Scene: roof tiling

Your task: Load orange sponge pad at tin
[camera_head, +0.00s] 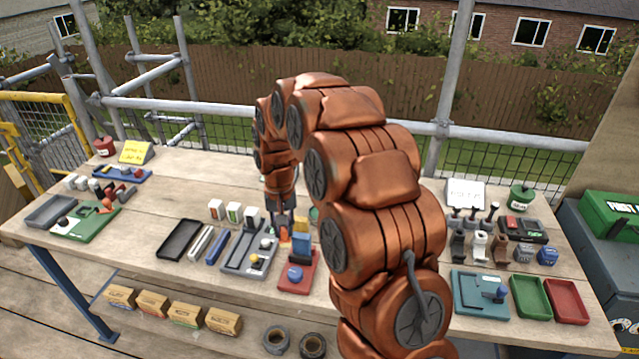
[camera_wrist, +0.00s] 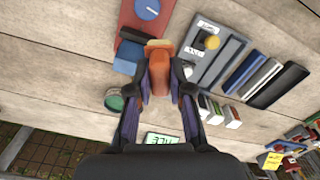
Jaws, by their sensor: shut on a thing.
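The orange sponge pad (camera_wrist: 160,72) is between my fingertips in the wrist view. My gripper (camera_wrist: 160,82) is shut on it, and the fingers cover its sides. In the head view my gripper (camera_head: 284,226) points down above the middle of the workbench, with the orange pad (camera_head: 284,237) showing at its tips. A round green tin (camera_wrist: 115,99) stands on the bench to the left of my gripper in the wrist view. In the head view it (camera_head: 314,213) is mostly hidden behind my arm.
A red tray (camera_head: 297,277) with a blue round piece and a grey tray (camera_head: 244,263) with a yellow knob lie close to my gripper. A blue block (camera_wrist: 127,57) is beside the pad. A black tray (camera_head: 180,240) lies left. Another green tin (camera_head: 521,197) stands at right.

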